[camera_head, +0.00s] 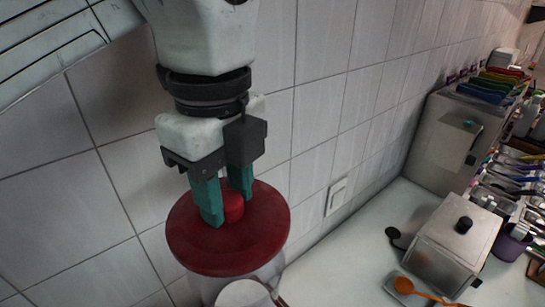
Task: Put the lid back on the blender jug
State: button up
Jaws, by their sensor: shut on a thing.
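The red round lid (187,238) with a red knob (233,208) shows left of centre, against the tiled wall. My gripper (226,203) points down with its teal fingers on either side of the knob, shut on it. Directly below the lid is a pale, see-through body, seemingly the blender jug (225,284), largely hidden by the lid and cut by the bottom edge. I cannot tell whether the lid rests on the jug's rim or hangs just above it.
A white round item (243,294) stands in front of the jug. The white counter (345,255) is clear to the right. Farther right are a metal lidded container (455,241), an orange spoon (404,285), a steel box (452,140) and crowded utensils. A wall switch (336,196) sits behind.

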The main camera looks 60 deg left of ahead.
aim_at(229, 217)
jog(key=shift+f+b, duration=1.9)
jog(key=shift+f, duration=1.2)
jog(key=shift+d+r+p, duration=0.1)
jog(key=shift+p, duration=0.75)
jog(key=shift+f+p, duration=0.25)
jog(key=shift+p, duration=0.55)
dwell(0.6)
jog(key=o, duration=1.6)
jog(key=shift+r, duration=0.1)
jog(key=shift+r+p, duration=0.35)
jog(key=shift+r, duration=3.05)
